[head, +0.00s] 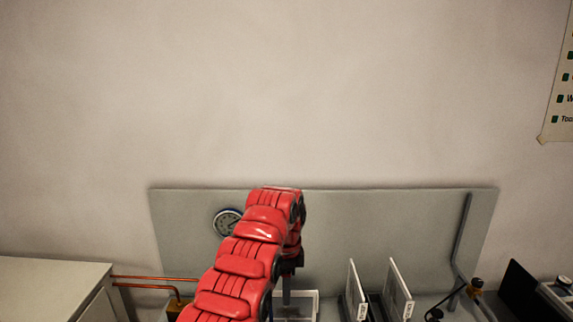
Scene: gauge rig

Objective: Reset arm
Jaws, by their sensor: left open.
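My red left arm rises from the bottom of the head view, bends near the middle and turns downward. My left gripper (286,291) points down, open, and is partly hidden behind the arm. It is above or in front of a white tray (308,306); I cannot tell which. My right gripper is not in view. A round gauge (227,222) is on the grey back panel (370,225), just left of my arm.
Two upright white plates (398,288) stand right of the tray. Copper pipes (155,280) run beside a grey cabinet (50,285) at left. A dark device (530,290) is at right. A poster (560,90) hangs at upper right. The upper wall is clear.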

